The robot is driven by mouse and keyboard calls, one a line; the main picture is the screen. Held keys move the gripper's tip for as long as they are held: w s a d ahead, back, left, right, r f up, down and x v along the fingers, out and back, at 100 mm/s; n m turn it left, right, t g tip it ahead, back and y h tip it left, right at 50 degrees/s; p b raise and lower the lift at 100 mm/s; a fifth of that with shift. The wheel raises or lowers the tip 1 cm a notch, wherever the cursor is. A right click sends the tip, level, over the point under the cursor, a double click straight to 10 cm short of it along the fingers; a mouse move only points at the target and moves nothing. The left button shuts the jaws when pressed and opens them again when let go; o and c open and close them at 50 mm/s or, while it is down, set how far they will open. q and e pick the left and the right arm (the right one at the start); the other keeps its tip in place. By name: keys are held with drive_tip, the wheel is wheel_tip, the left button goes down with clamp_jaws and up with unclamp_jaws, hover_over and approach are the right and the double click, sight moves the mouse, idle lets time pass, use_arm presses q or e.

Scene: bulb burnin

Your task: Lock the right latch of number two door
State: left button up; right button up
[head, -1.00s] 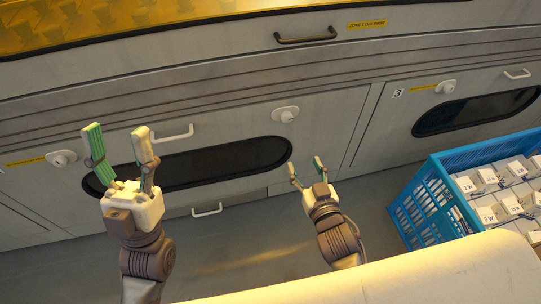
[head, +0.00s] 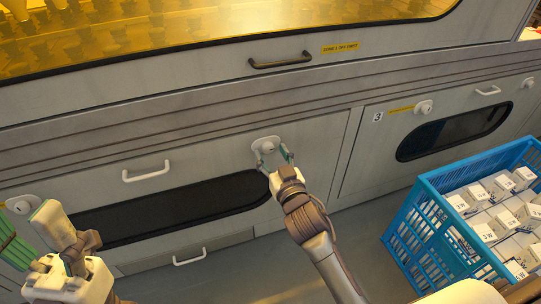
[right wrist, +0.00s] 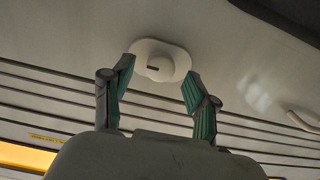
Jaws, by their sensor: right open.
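The right latch (head: 267,147) of the middle door (head: 215,160) is a round white knob on a pale oval plate. In the right wrist view the latch (right wrist: 160,67) shows a short dark mark running nearly level across the picture. My right gripper (head: 273,158) is open at this latch. In the right wrist view its fingertips (right wrist: 158,82) stand on either side of the knob, apart from it as far as I can tell. The door's left latch (head: 22,204) is partly hidden by my left gripper (head: 35,235), which is open and empty at lower left.
The middle door has a dark window (head: 170,207) and a white handle (head: 147,171). The door marked 3 (head: 377,117) has its own latch (head: 424,107). A blue crate (head: 420,230) of white boxes stands at right. A dark handle (head: 281,61) is above.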

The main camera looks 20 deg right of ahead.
drive_tip(key=shift+w, duration=0.6)
clamp_jaws()
